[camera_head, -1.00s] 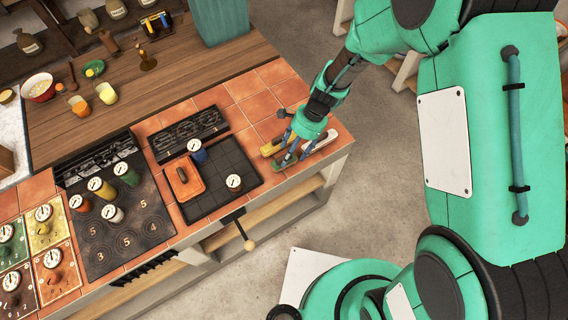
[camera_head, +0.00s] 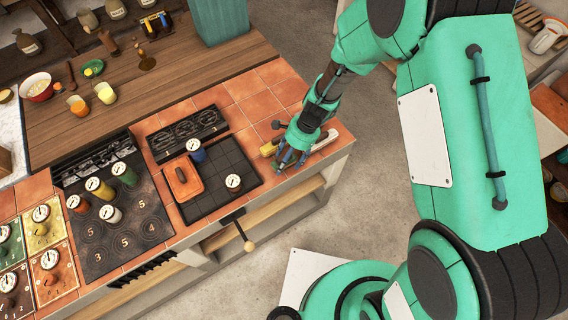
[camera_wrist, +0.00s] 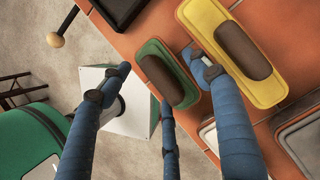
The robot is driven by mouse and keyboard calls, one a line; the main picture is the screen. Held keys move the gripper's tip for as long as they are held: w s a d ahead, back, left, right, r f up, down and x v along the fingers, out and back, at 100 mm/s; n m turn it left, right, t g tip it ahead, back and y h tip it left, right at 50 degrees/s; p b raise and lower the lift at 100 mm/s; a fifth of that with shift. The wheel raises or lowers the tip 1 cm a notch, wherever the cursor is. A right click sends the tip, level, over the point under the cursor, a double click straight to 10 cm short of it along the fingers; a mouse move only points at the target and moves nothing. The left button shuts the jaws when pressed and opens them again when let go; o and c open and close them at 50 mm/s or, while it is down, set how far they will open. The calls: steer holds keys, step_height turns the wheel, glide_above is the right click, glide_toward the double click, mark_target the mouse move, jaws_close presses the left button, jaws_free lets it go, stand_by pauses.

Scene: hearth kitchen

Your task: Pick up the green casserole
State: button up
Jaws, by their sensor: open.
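The green casserole (camera_wrist: 178,72), a small oblong lidded dish with a brown grip, lies at the tiled counter's edge in the wrist view. My gripper (camera_wrist: 158,78) is open, with its blue fingers spread around the casserole: one on the left, one at its near end, and one on the right between it and the yellow casserole. Nothing is visibly held; I cannot tell whether the fingers touch it. In the head view my gripper (camera_head: 290,158) is low over the counter's right end and largely hides the green casserole.
The yellow casserole (camera_wrist: 273,92) lies close on the right. Pale-lidded dishes (camera_wrist: 300,138) lie beyond it. The counter drops to open floor (camera_head: 250,262).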

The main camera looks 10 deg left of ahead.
steer(key=shift+s+a+f, duration=0.1)
steer(key=shift+a+f, duration=0.05)
steer(key=shift+f, duration=0.25)
steer(key=c, duration=1.1)
steer(key=shift+r, duration=0.2)
steer(key=shift+r, duration=0.55)
step_height(320, 180, up, 2)
steer(key=shift+r+p, duration=0.1)
steer(key=shift+p, duration=0.4)
steer(key=s+d, duration=0.3)
steer(key=s, duration=0.1)
steer(key=s+d+r, duration=0.1)
steer(key=s+d, duration=0.2)
steer(key=s, duration=0.1)
steer(key=s+d+p, duration=0.1)
steer(key=s+d, duration=0.2)
steer(key=s, duration=0.2)
steer(key=shift+s+r, duration=0.1)
steer(key=shift+r, duration=0.1)
